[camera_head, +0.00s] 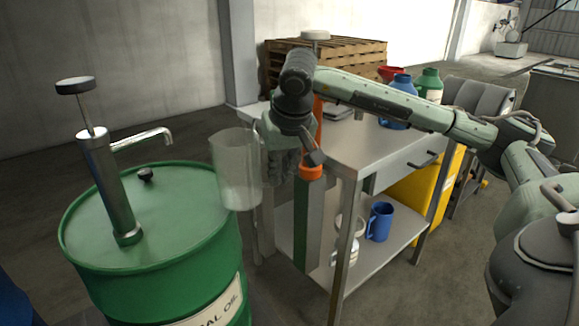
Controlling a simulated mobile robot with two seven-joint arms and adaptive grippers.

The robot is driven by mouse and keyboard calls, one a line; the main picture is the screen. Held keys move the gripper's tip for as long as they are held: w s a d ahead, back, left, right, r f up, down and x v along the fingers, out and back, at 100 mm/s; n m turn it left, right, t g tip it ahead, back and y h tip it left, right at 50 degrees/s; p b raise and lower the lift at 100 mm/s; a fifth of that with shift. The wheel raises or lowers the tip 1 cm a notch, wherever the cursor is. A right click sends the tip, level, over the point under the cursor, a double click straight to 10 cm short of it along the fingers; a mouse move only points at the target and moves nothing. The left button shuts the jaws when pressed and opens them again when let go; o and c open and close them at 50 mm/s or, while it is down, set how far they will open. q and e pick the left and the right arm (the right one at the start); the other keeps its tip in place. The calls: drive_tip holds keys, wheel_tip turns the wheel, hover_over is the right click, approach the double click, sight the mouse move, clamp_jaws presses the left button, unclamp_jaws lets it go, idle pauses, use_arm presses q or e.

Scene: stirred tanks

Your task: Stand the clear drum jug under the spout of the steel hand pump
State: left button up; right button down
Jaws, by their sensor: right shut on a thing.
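The clear jug (234,172) is upright in the air, just right of the green drum's top. The steel hand pump (109,183) stands upright on the green drum (165,222), with a black-topped plunger. Its spout (146,138) reaches right and bends down at the tip. The jug is right of the spout tip and apart from it in the picture. My left gripper is not in view.
A steel workbench (365,148) stands right of the jug, with blue and green bottles (428,84) on top and a blue jug (380,221) on its lower shelf. A black cap (145,174) sticks up from the drum top. The drum top below the spout is otherwise clear.

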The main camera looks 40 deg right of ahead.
sight(220, 184)
drive_tip(key=a, duration=0.1)
drive_tip(key=w+a, duration=0.1)
drive_tip(key=w+a+p, duration=0.1)
drive_tip(key=shift+w+a+f, duration=0.1)
drive_tip(key=shift+a+f, duration=0.1)
drive_tip(key=shift+f, duration=0.15)
drive_tip(key=shift+w+a, duration=0.2)
drive_tip(key=shift+a, duration=0.1)
drive_tip(key=shift+w+a+f, duration=0.1)
drive_tip(key=shift+w+a, duration=0.35)
drive_tip(key=shift+a, duration=0.25)
drive_tip(key=shift+w+a+f, duration=0.1)
drive_tip(key=shift+w+a, duration=0.35)
drive_tip(key=shift+a, duration=0.25)
drive_tip(key=shift+w+a+f+p, duration=0.15)
drive_tip(key=shift+w+a, duration=0.35)
drive_tip(key=shift+a, duration=0.25)
drive_tip(key=shift+w+a+f+p, duration=0.15)
drive_tip(key=shift+w+a, duration=0.3)
drive_tip(key=shift+a, duration=0.25)
drive_tip(key=shift+w+a, duration=0.15)
drive_tip(key=shift+a, duration=0.05)
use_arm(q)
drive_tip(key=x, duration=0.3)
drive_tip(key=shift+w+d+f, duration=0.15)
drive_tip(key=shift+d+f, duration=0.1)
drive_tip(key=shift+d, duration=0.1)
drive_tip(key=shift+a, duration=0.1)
